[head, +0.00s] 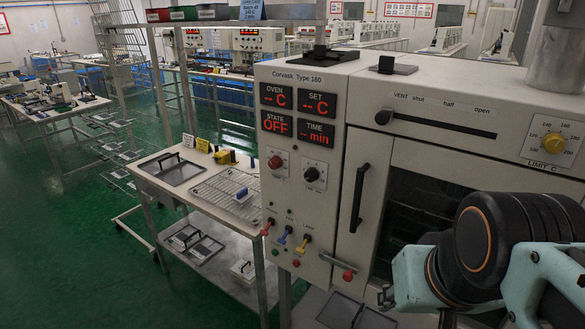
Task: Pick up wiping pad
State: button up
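My arm enters at the lower right, in front of the oven door, well to the right of the block. My gripper's fingertips do not show; the end of the arm is hidden or below the frame.
The large oven (330,85) with switches and a door handle (359,198) fills the middle and right. The side table (150,184) also bears a dark tray (174,171) and yellow tags (203,145). Its lower shelf holds more trays. Green floor (70,235) is open at the left.

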aim_at(241, 196)
jog(key=i+j+z, duration=0.1)
jog(key=j+z, duration=0.15)
jog(key=z, duration=0.2)
jog(key=i+j+z, duration=0.1)
jog(key=j+z, duration=0.15)
jog(key=z, duration=0.15)
jog(key=j+z, duration=0.4)
jog(key=j, duration=0.35)
jog(key=j+z, duration=0.3)
jog(key=j, duration=2.15)
jog(key=k, duration=0.05)
